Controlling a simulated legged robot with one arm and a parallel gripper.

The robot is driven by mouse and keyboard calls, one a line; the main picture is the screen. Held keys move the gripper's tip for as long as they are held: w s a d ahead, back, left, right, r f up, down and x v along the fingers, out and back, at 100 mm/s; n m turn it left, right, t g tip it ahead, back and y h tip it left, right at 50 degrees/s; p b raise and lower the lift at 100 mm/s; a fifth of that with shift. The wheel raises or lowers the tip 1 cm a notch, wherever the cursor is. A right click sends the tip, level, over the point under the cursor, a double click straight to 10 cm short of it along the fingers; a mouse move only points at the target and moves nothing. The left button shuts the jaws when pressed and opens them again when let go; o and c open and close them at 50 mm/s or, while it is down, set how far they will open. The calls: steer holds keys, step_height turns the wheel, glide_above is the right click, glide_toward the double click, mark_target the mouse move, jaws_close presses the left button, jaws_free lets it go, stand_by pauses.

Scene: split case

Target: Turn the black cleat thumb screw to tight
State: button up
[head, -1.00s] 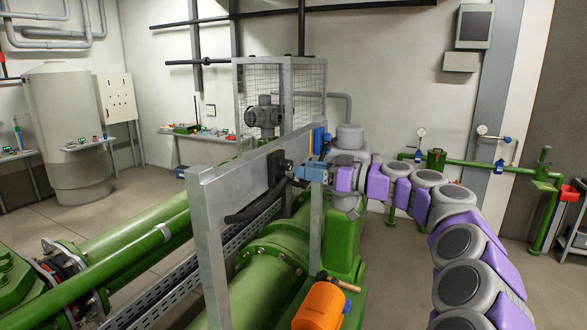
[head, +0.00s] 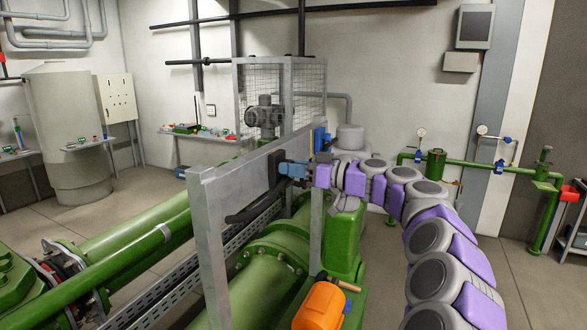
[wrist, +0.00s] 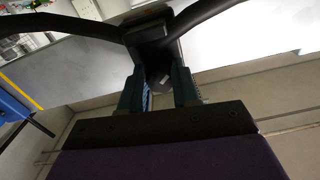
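The black cleat (wrist: 150,25) is fixed to the grey metal beam, with black cable running out to both sides in the wrist view. A dark rounded part that looks like its thumb screw (wrist: 159,77) faces my gripper. My gripper (wrist: 160,85) has its two dark fingers apart, one on each side of that part; I cannot tell whether they touch it. In the head view, my gripper (head: 284,170) is at the right side of the black cleat (head: 275,168), and the screw is hidden. The screw's turn position cannot be read.
The grey beam (head: 235,168) and its posts stand close to my gripper. A black cable (head: 252,207) hangs at the left of the cleat. A blue box (head: 320,139) is just behind my wrist. Green pipes and an orange motor (head: 320,306) lie below.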

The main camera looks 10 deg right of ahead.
jaws_close()
steer(key=shift+m, duration=0.4)
steer(key=shift+s+a+m+p, duration=0.1)
steer(key=shift+m+p, duration=10.2)
steer(key=shift+m, duration=1.7)
